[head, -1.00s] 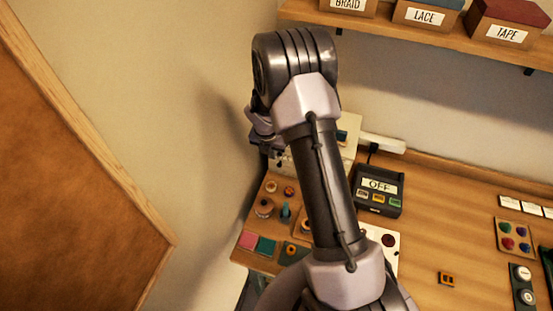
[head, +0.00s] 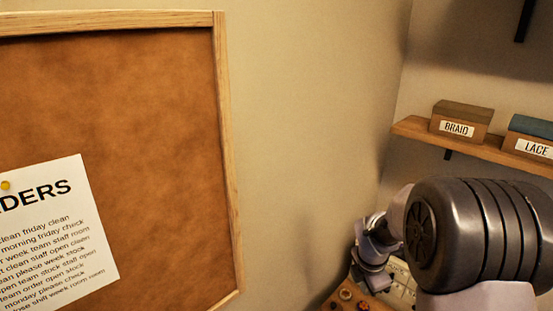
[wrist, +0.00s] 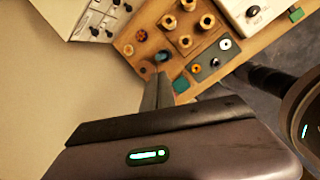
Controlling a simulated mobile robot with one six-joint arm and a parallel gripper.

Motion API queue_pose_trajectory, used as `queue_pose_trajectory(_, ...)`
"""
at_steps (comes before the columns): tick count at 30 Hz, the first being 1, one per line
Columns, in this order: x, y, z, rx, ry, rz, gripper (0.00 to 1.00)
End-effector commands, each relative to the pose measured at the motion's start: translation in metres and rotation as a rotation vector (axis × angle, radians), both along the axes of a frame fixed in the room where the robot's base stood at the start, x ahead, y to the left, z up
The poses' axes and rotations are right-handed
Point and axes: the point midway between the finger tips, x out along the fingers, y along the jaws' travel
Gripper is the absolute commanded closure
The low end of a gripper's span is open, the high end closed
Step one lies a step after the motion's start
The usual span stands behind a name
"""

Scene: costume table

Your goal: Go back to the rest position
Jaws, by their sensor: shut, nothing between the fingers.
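My gripper (wrist: 160,82) shows in the wrist view, with its two grey fingers together and nothing between them. Its tips point towards the wooden costume table (wrist: 130,42), over the edge by the pale wall. In the head view my arm fills the lower right corner. The fingers are hidden or out of frame there.
In the head view a framed corkboard (head: 150,100) hangs at left. A shelf (head: 411,128) holds BRAID (head: 461,122) and LACE (head: 533,140) boxes.

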Motion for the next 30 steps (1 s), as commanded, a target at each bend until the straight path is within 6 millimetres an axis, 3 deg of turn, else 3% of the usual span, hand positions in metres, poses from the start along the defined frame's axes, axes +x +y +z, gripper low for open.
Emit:
queue_pose_trajectory(1, -0.007, 0.006, -0.005, 0.028, -0.032, -0.090, 1.00)
queue_pose_trajectory(5, -0.036, 0.025, 0.007, 0.139, -0.116, -0.402, 1.00)
queue_pose_trajectory(9, -0.088, 0.054, 0.005, 0.327, -0.209, -0.832, 1.00)
queue_pose_trajectory(11, -0.121, 0.071, -0.006, 0.444, -0.241, -1.064, 1.00)
queue_pose_trajectory(15, -0.202, 0.110, -0.046, 0.752, -0.242, -1.613, 1.00)
queue_pose_trajectory(18, -0.239, 0.128, -0.067, 0.899, -0.191, -1.874, 1.00)
queue_pose_trajectory(22, -0.260, 0.138, -0.075, 0.981, -0.146, -2.028, 1.00)
queue_pose_trajectory(30, -0.261, 0.139, -0.075, 0.986, -0.141, -2.040, 1.00)
